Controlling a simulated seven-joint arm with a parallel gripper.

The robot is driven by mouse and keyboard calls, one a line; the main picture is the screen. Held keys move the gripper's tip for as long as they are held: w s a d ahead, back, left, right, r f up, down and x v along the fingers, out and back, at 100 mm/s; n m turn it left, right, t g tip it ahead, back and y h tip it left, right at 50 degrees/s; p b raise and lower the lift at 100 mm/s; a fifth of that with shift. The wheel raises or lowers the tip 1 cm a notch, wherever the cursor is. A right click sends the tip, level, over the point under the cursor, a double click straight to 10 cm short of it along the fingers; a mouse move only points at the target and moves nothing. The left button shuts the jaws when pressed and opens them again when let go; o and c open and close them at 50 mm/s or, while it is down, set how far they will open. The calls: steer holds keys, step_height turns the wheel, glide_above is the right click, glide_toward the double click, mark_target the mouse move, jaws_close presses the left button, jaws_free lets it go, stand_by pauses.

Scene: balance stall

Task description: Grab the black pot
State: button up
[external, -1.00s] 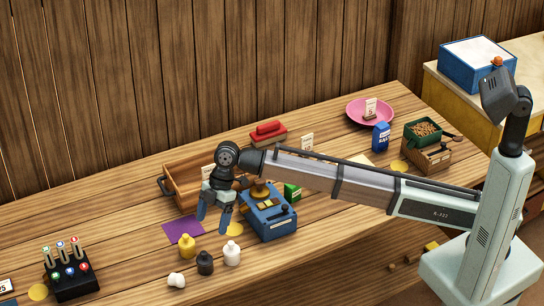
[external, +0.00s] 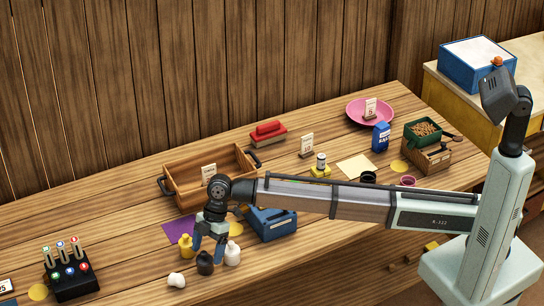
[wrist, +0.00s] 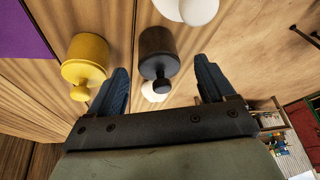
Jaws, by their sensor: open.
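The black pot (external: 205,264) stands near the front of the wooden table, between the white pot (external: 232,254) and a small white lump (external: 176,280). It has a round knob on top. In the wrist view the black pot (wrist: 158,45) lies between my two fingers, with space on both sides. My gripper (external: 208,252) points down just above the black pot and is open and empty. Its fingers also show in the wrist view (wrist: 162,78). I cannot tell the exact height gap.
The yellow pot (external: 186,246) is close on the left; in the wrist view it (wrist: 86,58) is beside the left finger. A blue scale-like box (external: 272,224) stands behind right, a wooden tray (external: 180,205) behind. A black switch box (external: 70,276) is far left.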

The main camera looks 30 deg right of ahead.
mark_target(206, 257)
steer(key=shift+x, duration=2.3)
steer(key=shift+w+d, duration=0.1)
steer(key=c, duration=1.3)
steer(key=shift+r, duration=0.1)
